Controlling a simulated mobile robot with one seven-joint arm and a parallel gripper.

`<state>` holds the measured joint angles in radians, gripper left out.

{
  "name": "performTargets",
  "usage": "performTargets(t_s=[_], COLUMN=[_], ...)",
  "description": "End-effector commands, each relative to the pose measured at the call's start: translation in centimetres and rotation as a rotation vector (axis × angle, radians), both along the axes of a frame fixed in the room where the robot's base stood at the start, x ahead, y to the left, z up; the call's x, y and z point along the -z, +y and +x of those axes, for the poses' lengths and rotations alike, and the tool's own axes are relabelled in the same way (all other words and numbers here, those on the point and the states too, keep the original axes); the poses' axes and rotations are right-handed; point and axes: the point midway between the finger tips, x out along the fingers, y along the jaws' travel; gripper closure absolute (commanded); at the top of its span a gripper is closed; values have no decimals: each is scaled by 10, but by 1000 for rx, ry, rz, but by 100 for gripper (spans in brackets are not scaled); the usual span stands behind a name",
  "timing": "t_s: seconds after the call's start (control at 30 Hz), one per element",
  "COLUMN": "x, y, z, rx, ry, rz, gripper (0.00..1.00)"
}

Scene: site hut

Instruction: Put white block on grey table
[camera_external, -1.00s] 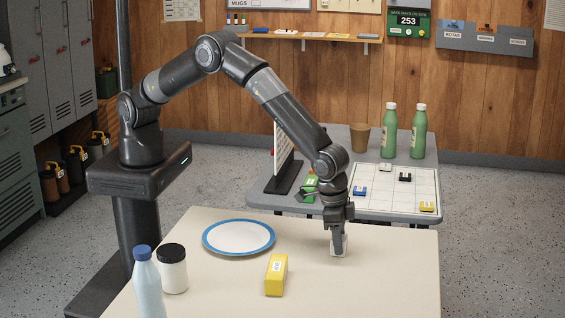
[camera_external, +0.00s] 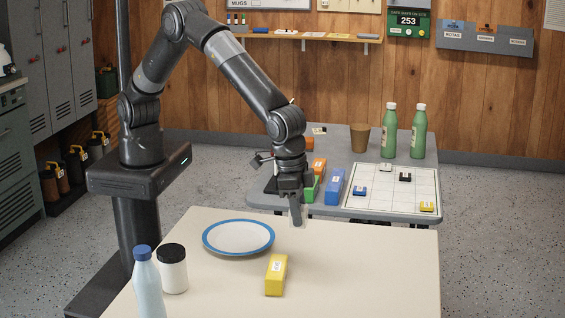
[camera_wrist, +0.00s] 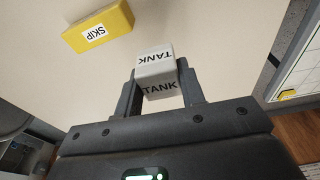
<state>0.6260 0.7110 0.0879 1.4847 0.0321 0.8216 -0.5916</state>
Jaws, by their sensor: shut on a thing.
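The white block (camera_wrist: 156,75), labelled TANK, is between the fingers of my gripper (camera_wrist: 158,82) in the wrist view. My gripper (camera_external: 298,220) is shut on it and holds it above the far part of the cream table (camera_external: 370,270). In the external view the block (camera_external: 303,214) is mostly hidden by the fingers. The grey table (camera_external: 345,152) stands behind the cream table, beyond my gripper.
A yellow block (camera_external: 276,275), blue-rimmed plate (camera_external: 238,237), dark-lidded jar (camera_external: 173,270) and blue-capped bottle (camera_external: 148,285) stand on the cream table. The grey table holds a blue block (camera_external: 334,187), gridded board (camera_external: 400,192), brown cup (camera_external: 360,137) and green bottles (camera_external: 419,133).

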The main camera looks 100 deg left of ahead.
Motion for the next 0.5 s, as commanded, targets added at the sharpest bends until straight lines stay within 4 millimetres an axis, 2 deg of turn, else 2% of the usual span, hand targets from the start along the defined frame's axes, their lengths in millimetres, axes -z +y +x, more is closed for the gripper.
performTargets(t_s=[0.27,0.37,0.5], x=[-2,-1,0], y=[3,19,65], z=[0,8,29], rx=[-2,-6,-10], ry=[1,3,9], rz=[1,1,1], gripper=[88,88,88])
